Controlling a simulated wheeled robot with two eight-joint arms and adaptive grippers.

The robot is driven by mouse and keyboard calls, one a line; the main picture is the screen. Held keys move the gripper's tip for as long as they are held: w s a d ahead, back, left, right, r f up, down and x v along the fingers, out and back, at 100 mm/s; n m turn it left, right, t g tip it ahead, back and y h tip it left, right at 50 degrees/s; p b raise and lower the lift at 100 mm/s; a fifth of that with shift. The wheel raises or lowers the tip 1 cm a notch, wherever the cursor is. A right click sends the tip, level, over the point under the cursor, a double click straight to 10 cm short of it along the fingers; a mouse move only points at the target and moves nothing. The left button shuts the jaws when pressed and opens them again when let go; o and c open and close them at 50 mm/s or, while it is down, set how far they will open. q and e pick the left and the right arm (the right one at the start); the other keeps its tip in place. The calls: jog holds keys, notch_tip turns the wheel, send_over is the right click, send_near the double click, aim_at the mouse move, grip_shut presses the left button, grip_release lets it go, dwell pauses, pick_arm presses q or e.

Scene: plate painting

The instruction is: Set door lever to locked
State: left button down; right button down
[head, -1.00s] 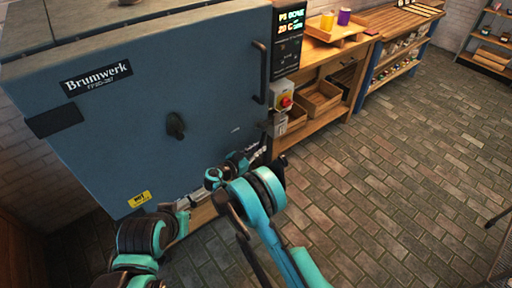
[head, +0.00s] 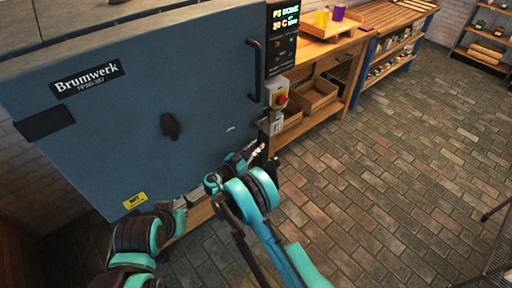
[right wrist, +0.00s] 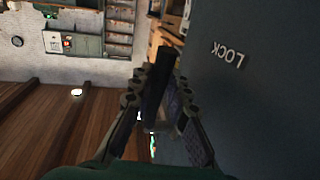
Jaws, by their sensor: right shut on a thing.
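The blue-grey kiln door (head: 110,140) stands shut in the head view. In the right wrist view, the dark door lever (right wrist: 157,85) lies between the fingers of my right gripper (right wrist: 155,100), which is shut on it. The white word LOCK (right wrist: 229,52) is on the door face beside the lever. In the head view my right gripper (head: 256,150) is at the lower right edge of the door, and the lever is mostly hidden there. My left gripper (head: 180,204) is low in front of the door; its fingers are too small to read.
A dark vertical handle (head: 254,70) and a round dark knob (head: 170,126) project from the door. A control panel (head: 282,38) and a red switch (head: 281,101) sit right of it. A wooden bench (head: 330,60) stands beyond.

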jog(key=shift+w+t, duration=0.1)
jog(key=shift+t, duration=0.2)
dwell(2.3)
jog(key=c, duration=1.4)
grip_release()
jog(key=shift+c, duration=0.2)
jog(key=v, duration=1.2)
jog(key=shift+f, duration=0.1)
